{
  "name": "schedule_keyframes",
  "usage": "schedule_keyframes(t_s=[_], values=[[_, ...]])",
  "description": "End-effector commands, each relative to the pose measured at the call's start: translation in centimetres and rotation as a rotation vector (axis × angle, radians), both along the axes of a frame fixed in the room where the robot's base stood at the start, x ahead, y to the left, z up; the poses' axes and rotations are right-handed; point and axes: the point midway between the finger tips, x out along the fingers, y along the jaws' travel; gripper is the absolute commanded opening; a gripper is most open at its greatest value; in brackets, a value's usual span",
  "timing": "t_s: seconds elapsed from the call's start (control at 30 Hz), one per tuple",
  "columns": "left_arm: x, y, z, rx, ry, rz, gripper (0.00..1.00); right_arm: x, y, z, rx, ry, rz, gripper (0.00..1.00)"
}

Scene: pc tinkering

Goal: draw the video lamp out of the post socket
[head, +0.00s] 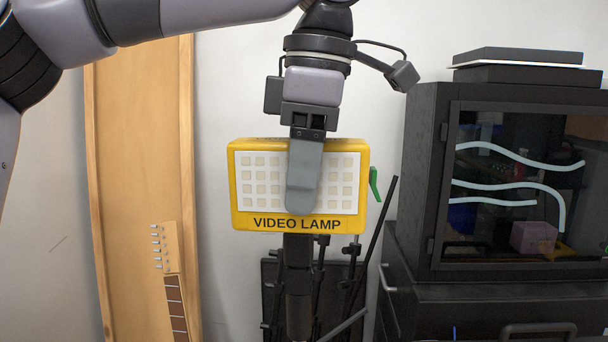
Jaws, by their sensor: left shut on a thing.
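The video lamp (246,214) is a yellow box with a white panel of small square lights and the words VIDEO LAMP along its lower edge. It is upright in the middle of the head view. My left gripper (304,195) comes down from above and is shut on it, one grey finger lying across the front panel. The other finger is hidden behind the lamp. A dark post (299,290) stands directly below the lamp. I cannot tell whether the lamp's stem is still inside the post socket. My right gripper is not in view.
A dark cabinet (424,180) with a glass front stands at the right, flat dark boxes on top. Dark stands (352,275) are behind the post. A wooden panel (130,150) and a guitar headstock (165,247) are at the left. A green piece (375,184) sits beside the lamp.

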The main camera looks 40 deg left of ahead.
Motion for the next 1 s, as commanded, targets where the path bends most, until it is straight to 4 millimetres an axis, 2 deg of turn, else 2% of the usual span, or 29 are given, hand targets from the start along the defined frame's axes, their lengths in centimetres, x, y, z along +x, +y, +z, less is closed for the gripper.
schedule_keyframes(t_s=[0.67, 1.0], values=[[0.0, 0.0, 1.4, -0.001, -0.001, 0.001, 0.04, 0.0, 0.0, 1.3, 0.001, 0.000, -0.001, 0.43], [0.0, 0.0, 3.3, -0.002, -0.002, 0.000, 0.04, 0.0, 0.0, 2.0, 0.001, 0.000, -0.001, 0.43]])
